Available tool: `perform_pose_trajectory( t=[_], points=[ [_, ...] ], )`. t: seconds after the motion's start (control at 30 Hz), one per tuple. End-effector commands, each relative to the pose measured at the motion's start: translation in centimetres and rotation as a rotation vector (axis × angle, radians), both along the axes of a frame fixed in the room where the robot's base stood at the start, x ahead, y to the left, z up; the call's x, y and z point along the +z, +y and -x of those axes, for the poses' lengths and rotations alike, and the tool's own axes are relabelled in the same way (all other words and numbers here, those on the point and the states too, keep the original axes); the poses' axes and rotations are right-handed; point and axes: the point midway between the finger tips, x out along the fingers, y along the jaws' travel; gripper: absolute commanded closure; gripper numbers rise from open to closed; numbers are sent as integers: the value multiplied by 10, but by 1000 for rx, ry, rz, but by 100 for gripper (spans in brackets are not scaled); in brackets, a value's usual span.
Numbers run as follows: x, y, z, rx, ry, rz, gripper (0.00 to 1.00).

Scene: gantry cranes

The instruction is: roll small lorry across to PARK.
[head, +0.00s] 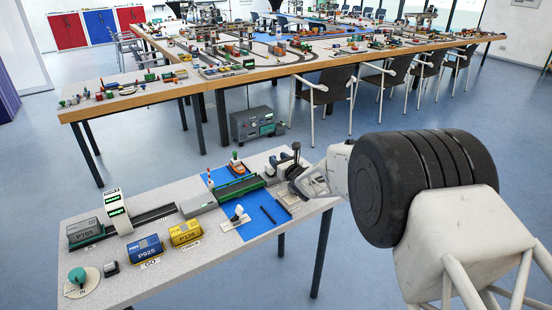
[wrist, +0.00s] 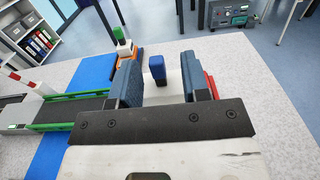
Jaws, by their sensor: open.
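My gripper (head: 290,170) is at the right end of the near table; in the wrist view its two dark fingers (wrist: 161,80) are apart. Between them stands a small upright blue block or knob (wrist: 157,68) on a white piece. I see a gap beside each finger, and its lower part is hidden. Something red (wrist: 210,86) shows just beyond the right finger. I cannot pick out the small lorry with certainty, and no PARK label is readable. A small orange piece with a green top (head: 236,164) stands by the blue mat; it also shows in the wrist view (wrist: 122,46).
Green rails (head: 240,188) cross the blue mat (head: 262,212), close left of my gripper. A white lever base (head: 236,218) stands in front. Left are a grey block (head: 198,205), a display tower (head: 116,212), blue (head: 146,250) and yellow (head: 185,233) containers.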

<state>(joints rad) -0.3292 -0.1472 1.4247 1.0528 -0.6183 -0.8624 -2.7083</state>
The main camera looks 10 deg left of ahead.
Motion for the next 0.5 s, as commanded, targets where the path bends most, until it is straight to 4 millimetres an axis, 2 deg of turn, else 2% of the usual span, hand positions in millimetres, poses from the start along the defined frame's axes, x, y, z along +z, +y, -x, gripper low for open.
perform_pose_trajectory(
  t=[0.3,0.5],
  points=[
    [0,-24,23,-2,1,1,57],
    [-1,-33,31,-2,1,0,57]
  ],
)
